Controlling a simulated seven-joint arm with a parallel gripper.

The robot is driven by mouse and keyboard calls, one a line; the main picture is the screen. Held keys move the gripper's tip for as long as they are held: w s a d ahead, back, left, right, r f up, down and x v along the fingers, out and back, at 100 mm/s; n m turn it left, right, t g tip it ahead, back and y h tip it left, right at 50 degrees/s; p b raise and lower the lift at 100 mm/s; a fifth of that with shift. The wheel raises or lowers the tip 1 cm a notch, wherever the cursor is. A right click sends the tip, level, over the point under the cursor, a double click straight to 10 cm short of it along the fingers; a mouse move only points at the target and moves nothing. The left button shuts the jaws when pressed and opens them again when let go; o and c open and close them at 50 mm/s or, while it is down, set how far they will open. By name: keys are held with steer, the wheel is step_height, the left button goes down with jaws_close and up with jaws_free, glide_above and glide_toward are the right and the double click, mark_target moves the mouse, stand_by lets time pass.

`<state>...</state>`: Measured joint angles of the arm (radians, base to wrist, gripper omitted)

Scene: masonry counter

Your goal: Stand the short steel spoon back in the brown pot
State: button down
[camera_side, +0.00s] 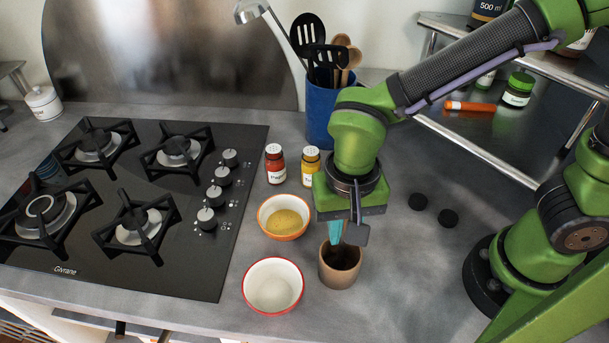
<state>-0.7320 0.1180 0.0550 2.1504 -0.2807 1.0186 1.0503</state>
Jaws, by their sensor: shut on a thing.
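The brown pot (340,278) stands upright on the grey counter, to the right of the red-rimmed bowl. Its inside is dark. My gripper (345,236) points down just above the pot's mouth. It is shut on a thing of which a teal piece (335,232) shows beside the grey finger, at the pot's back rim. I cannot tell whether this piece belongs to the short steel spoon, or whether its lower end is inside the pot. No steel spoon bowl can be made out; the fingers hide part of the held thing.
A red-rimmed bowl (247,298) and an orange bowl (264,226) stand left of the pot. Two shakers (275,167) and a blue utensil crock (318,117) stand behind. The cooktop (190,265) is far left. Counter right of the pot is clear.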

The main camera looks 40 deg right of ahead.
steer(key=c, duration=1)
jaws_free()
steer(key=shift+o, duration=0.5)
steer(key=o, duration=0.3)
steer(key=shift+r, duration=3.5)
